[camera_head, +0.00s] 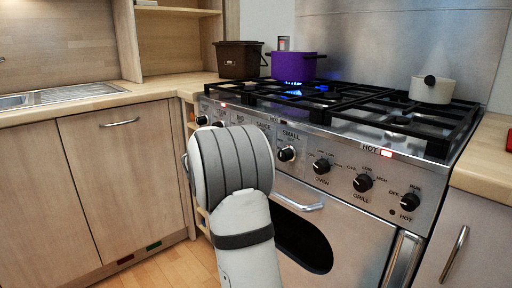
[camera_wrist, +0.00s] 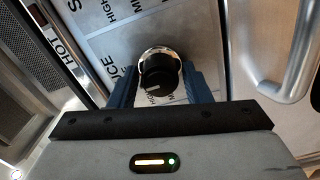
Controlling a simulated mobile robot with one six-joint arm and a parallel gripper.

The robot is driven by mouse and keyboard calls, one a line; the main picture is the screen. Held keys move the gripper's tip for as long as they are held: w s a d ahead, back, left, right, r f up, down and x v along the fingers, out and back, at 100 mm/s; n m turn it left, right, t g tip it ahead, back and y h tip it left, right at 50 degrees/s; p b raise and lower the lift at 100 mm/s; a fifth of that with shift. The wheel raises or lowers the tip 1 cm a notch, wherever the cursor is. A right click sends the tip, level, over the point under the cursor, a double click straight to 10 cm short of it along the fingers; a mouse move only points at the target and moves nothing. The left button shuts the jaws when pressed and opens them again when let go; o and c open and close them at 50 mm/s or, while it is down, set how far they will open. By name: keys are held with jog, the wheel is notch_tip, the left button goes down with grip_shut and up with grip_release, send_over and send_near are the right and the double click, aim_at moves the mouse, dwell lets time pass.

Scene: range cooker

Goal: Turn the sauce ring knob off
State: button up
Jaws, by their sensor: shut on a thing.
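The sauce ring knob (camera_wrist: 158,76) is black with a chrome collar. It sits on the steel panel between the two blue fingers of my gripper (camera_wrist: 160,82) in the wrist view. The fingers are shut on its sides. A pale line on the knob points left in that view. The letters "UCE" show left of it. In the head view the SAUCE label (camera_head: 263,127) shows just above my arm, which hides the knob and my fingers. Blue flame (camera_head: 292,93) burns below a purple pot (camera_head: 292,67) at the back of the hob.
The small ring knob (camera_head: 287,154), oven knob (camera_head: 321,166) and grill knob (camera_head: 363,183) are right of my arm. A door handle (camera_head: 300,201) juts out below; a bar also shows in the wrist view (camera_wrist: 296,60). A cream pan (camera_head: 432,90) stands at the hob's right.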

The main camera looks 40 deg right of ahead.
jog(key=shift+f, duration=0.15)
jog(key=o, duration=0.7)
jog(key=shift+a, duration=0.1)
jog(key=shift+o, duration=0.4)
jog(key=a+p, duration=0.2)
jog(key=a, duration=0.5)
jog(key=shift+s+a, duration=0.3)
jog(key=shift+a, duration=0.1)
